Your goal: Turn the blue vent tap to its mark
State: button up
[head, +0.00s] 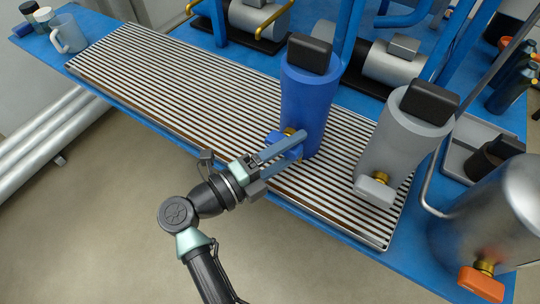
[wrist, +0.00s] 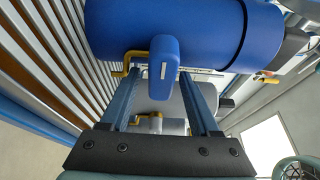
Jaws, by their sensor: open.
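The blue cylinder (head: 306,100) with a black cap stands upright on the slatted grate. The blue vent tap (head: 273,139) sits low on its side on a brass fitting (head: 290,131), partly hidden by my gripper (head: 292,145). In the wrist view the tap handle (wrist: 163,58) carries a short white line and points from the blue cylinder (wrist: 205,25) toward my gripper (wrist: 160,80). My gripper is open, its two fingers on either side of the handle's end. I cannot tell whether either finger touches it. A pale strip with small marks (wrist: 203,71) shows beside the tap.
A grey cylinder (head: 405,135) with a pale tap (head: 376,190) stands to the right. A steel vessel (head: 490,215) with an orange tap (head: 481,284) is at far right. Blue uprights and motors stand behind. The grate (head: 180,75) is clear to the left, with a mug (head: 68,33) beyond.

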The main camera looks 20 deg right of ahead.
jog(key=shift+a, duration=0.15)
jog(key=p+v, duration=0.1)
jog(key=v, duration=1.1)
jog(key=shift+a, duration=0.4)
jog(key=shift+r, duration=0.15)
